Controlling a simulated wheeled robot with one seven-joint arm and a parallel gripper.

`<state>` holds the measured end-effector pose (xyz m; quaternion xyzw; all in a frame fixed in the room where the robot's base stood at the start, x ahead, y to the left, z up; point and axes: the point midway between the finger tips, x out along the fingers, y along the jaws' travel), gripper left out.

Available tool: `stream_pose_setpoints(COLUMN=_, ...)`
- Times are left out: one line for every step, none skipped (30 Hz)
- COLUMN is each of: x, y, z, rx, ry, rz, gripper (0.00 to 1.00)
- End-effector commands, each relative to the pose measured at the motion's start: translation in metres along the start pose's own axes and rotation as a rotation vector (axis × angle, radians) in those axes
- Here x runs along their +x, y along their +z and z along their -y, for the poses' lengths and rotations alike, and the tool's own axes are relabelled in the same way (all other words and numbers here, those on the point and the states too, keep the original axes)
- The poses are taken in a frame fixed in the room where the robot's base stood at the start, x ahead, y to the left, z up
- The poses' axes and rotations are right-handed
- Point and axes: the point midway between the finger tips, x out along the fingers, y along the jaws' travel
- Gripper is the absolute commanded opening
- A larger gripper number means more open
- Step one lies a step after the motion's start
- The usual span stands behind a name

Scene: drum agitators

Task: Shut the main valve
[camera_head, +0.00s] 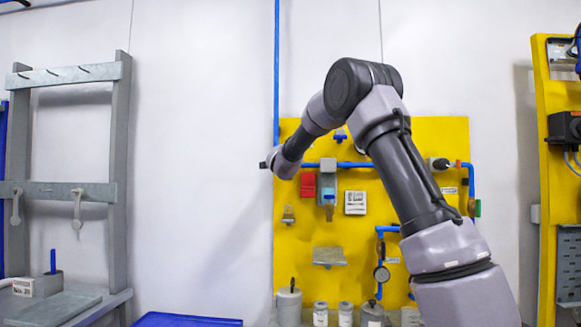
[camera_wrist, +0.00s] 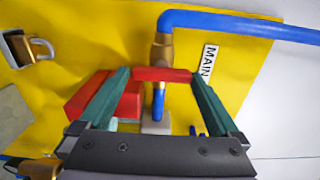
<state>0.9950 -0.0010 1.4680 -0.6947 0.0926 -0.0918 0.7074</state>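The main valve (camera_wrist: 160,53) is a brass body on a blue pipe, beside a white label (camera_wrist: 208,60) reading MAIN. Its red handle (camera_wrist: 162,74) lies across the pipe line in the wrist view. My gripper (camera_wrist: 162,73) has its two green fingers wide apart, one at each end of the red handle. Whether the fingertips touch the handle cannot be told. In the head view, my wrist covers the valve at the yellow panel's (camera_head: 362,215) left edge, and the fingers cannot be made out.
A red box (camera_wrist: 103,98) sits near the left finger. A brass padlock (camera_wrist: 24,47) hangs farther left in the wrist view. The blue pipe (camera_head: 276,70) rises along the white wall. A grey rack (camera_head: 118,150) stands at the left, with clear wall between it and the panel.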

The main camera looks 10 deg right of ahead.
Motion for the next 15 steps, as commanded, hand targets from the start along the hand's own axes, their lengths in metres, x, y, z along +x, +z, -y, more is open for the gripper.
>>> stream_pose_setpoints(x=0.0, y=0.0, z=0.0, rx=-0.001, ry=0.0, rz=0.0, gripper=1.0)
stream_pose_setpoints(x=0.0, y=0.0, z=0.0, rx=-0.001, ry=0.0, rz=0.0, gripper=1.0)
stream_pose_setpoints(x=0.0, y=0.0, z=0.0, rx=-0.001, ry=-0.001, rz=0.0, gripper=1.0)
stream_pose_setpoints(x=0.0, y=0.0, z=0.0, rx=-0.001, ry=-0.001, rz=0.0, gripper=1.0)
stream_pose_setpoints(x=0.0, y=0.0, z=0.001, rx=-0.002, ry=-0.001, rz=0.0, gripper=1.0)
stream_pose_setpoints(x=0.0, y=0.0, z=0.001, rx=-0.002, ry=-0.002, rz=0.0, gripper=1.0)
stream_pose_setpoints(x=-0.001, y=0.0, z=0.001, rx=-0.002, ry=-0.002, rz=0.0, gripper=1.0)
stream_pose_setpoints(x=-0.003, y=0.0, z=0.001, rx=-0.002, ry=-0.002, rz=0.0, gripper=1.0)
stream_pose_setpoints(x=-0.005, y=0.0, z=0.002, rx=-0.001, ry=-0.002, rz=0.001, gripper=1.0)
stream_pose_setpoints(x=-0.009, y=0.0, z=0.002, rx=-0.001, ry=-0.002, rz=0.001, gripper=1.0)
stream_pose_setpoints(x=-0.012, y=0.001, z=0.002, rx=-0.001, ry=-0.002, rz=0.001, gripper=1.0)
stream_pose_setpoints(x=-0.019, y=0.001, z=0.002, rx=-0.001, ry=-0.002, rz=0.002, gripper=1.0)
stream_pose_setpoints(x=-0.024, y=0.001, z=0.002, rx=-0.001, ry=-0.002, rz=0.002, gripper=1.0)
stream_pose_setpoints(x=-0.03, y=0.001, z=0.002, rx=-0.002, ry=-0.001, rz=0.003, gripper=1.0)
stream_pose_setpoints(x=-0.039, y=0.001, z=0.002, rx=-0.001, ry=-0.002, rz=0.003, gripper=1.0)
